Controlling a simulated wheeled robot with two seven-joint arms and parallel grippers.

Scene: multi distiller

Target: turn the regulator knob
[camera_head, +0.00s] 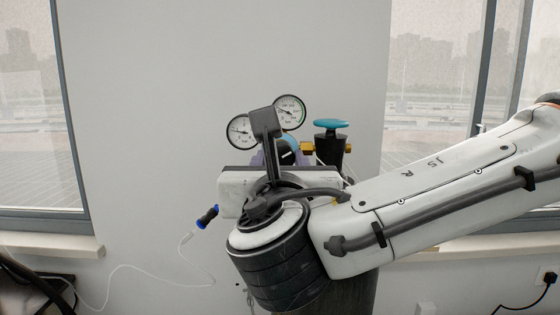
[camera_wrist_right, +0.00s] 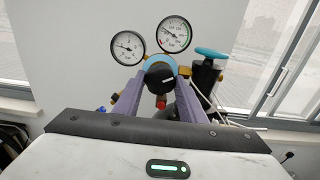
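The regulator knob (camera_wrist_right: 160,77) is black with a pale pointer mark, in front of a light-blue ring (camera_wrist_right: 160,62). In the head view, the knob (camera_head: 287,151) is partly hidden by my right wrist and hand. Two round dial gauges (camera_wrist_right: 127,47) (camera_wrist_right: 174,34) stand above it. My right gripper (camera_wrist_right: 160,75) is open, its purple fingers at either side of the knob. Small gaps seem to show between knob and fingers; I cannot tell whether either finger touches. My left gripper is not in view.
A black valve with a blue handwheel (camera_head: 331,125) stands just right of the regulator. A blue-and-black plug (camera_head: 207,216) on a thin white cable shows at left. Windows flank a plain wall (camera_head: 160,100). A dark object (camera_head: 40,290) is at lower left.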

